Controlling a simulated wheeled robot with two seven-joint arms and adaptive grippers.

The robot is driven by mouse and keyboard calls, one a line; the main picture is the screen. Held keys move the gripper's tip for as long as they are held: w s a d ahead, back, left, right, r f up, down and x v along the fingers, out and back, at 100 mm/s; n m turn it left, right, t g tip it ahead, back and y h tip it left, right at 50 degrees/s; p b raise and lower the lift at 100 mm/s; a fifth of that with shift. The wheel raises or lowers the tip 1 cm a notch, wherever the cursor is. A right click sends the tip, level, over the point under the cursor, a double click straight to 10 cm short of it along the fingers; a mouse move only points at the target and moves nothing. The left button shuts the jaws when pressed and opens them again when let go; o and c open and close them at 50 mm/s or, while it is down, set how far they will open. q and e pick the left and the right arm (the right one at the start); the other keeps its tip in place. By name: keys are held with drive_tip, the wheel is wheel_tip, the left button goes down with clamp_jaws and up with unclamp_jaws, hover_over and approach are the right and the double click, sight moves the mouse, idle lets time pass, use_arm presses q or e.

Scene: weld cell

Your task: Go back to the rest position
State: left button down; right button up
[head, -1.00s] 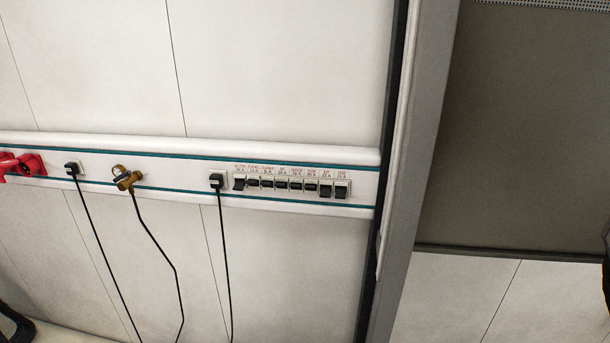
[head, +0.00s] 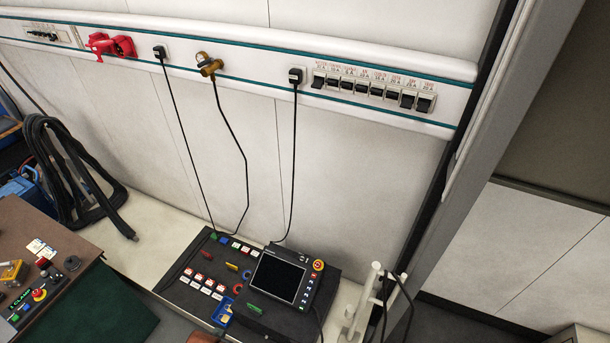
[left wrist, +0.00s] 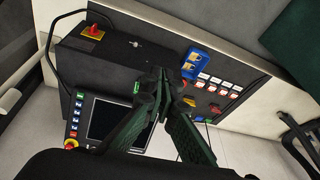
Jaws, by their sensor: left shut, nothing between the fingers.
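My left gripper (left wrist: 162,82) shows in the left wrist view, its two dark green fingers shut with nothing between them. It hangs above the black control console (head: 185,293), apart from it as far as I can tell. In the head view the left gripper is not clearly visible. My right gripper is in neither view. The console carries a tablet pendant (head: 278,278) with a red stop knob, plus rows of red and white buttons; the pendant also shows in the left wrist view (left wrist: 103,122).
A wall rail (head: 270,62) carries red sockets (head: 112,45), a brass valve (head: 208,65), plugs with hanging cables and a breaker row (head: 375,90). A brown table (head: 45,235) stands at left, near coiled black hose (head: 75,185). A white stand (head: 357,310) is right of the console.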

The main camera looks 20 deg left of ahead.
use_arm(q)
drive_tip(key=s+d+f+g, duration=0.1)
drive_tip(key=s+f, duration=0.2)
drive_tip(key=f, duration=1)
drive_tip(key=s+f, duration=0.3)
drive_tip(key=f, duration=0.9)
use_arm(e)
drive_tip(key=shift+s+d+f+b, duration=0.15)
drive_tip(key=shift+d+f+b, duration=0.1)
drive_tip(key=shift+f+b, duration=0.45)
use_arm(q)
drive_tip(key=s+f+m+g, duration=0.1)
drive_tip(key=s+f, duration=1.3)
drive_tip(key=s, duration=0.3)
drive_tip(key=shift+f+h, duration=0.3)
drive_tip(key=shift+f, duration=0.1)
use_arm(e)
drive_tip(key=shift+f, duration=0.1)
